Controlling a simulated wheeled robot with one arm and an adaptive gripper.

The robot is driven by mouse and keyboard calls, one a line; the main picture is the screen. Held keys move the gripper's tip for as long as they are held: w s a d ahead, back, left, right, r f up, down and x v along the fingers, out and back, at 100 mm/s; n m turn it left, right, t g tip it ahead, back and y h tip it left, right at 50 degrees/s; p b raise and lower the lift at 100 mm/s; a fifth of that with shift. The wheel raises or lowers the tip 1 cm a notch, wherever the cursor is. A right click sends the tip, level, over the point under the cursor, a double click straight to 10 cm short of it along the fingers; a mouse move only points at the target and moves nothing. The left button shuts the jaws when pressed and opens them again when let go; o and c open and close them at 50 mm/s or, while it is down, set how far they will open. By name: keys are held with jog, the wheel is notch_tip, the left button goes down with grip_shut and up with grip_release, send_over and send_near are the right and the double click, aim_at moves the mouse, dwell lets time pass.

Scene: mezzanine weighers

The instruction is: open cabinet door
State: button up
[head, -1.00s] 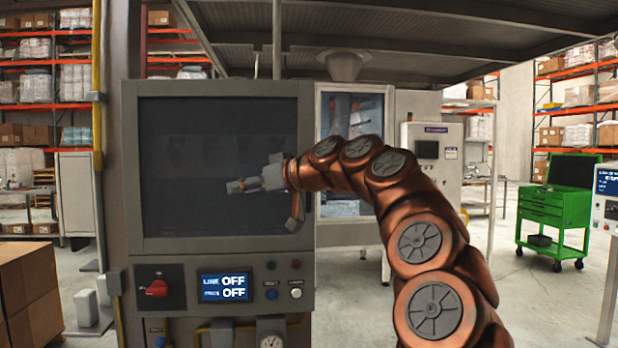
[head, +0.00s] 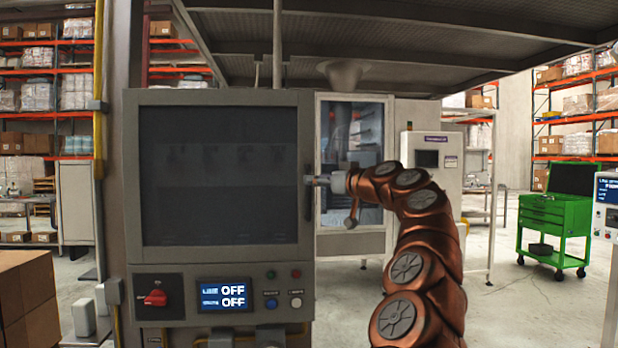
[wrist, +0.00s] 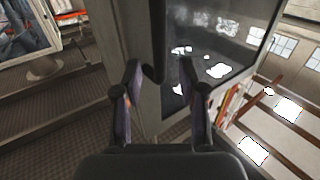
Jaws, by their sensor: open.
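The grey cabinet (head: 220,96) stands at the left in the head view, and its door with a large dark window (head: 220,175) looks closed. A dark upright handle (head: 308,208) sits on the door's right edge, partly behind my gripper. My gripper (head: 314,180) is at that edge, pointing left, by the handle. In the wrist view my gripper (wrist: 158,66) is open, with a finger on each side of the dark handle bar (wrist: 155,45). I cannot tell whether either finger touches the bar. The door window (wrist: 215,50) shows there beyond the right finger.
A control panel with a red rotary switch (head: 155,298) and an OFF display (head: 223,295) is below the door. Cardboard boxes (head: 28,295) stand at the lower left. A green tool cart (head: 555,215) stands at the right, with open floor before it.

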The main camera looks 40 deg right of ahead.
jog(key=shift+w+d+p, duration=0.1)
jog(key=shift+w+p, duration=0.65)
jog(key=shift+w, duration=1.3)
jog(key=shift+c, duration=0.3)
grip_shut()
